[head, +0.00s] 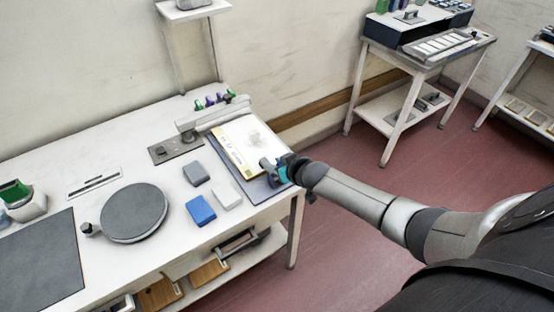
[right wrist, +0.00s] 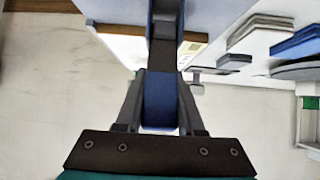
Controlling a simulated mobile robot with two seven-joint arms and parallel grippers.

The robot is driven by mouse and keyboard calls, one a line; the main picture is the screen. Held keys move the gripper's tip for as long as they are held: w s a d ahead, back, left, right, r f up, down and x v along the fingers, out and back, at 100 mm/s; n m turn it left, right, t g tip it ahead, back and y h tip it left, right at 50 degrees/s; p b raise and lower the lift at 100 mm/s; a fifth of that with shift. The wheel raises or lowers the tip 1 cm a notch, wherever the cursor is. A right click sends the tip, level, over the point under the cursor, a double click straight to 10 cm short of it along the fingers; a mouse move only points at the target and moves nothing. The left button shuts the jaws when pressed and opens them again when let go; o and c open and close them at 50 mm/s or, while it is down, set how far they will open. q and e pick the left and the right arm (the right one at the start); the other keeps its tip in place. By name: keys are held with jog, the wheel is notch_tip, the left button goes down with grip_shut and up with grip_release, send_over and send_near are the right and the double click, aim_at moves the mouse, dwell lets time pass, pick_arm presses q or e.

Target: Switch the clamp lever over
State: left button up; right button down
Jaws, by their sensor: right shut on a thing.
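My right gripper (head: 272,166) reaches in from the right to the right end of the white table, over the edge of a dark board (head: 222,160). In the right wrist view its dark fingers (right wrist: 160,110) are shut on a blue bar with dark parts, which appears to be the clamp lever (right wrist: 163,88). The lever runs away from the gripper toward the table. In the head view the gripper covers most of it, so I cannot tell which way it stands. My left gripper is not in view.
A white sheet with a yellow edge (head: 233,146) lies on the board. Blue (head: 202,210) and grey (head: 196,173) blocks and a round dark plate (head: 134,213) are on the table (head: 110,165). Open red floor (head: 335,230) lies right of it.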

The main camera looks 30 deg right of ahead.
jog(key=shift+w+g+p, duration=0.2)
jog(key=shift+g+p, duration=0.1)
jog(key=shift+g, duration=0.1)
jog(key=c, duration=0.5)
grip_release()
jog(key=shift+s+r, duration=0.2)
jog(key=shift+s, duration=0.05)
jog(key=shift+p+v, duration=1.95)
jog(key=shift+v, duration=5.35)
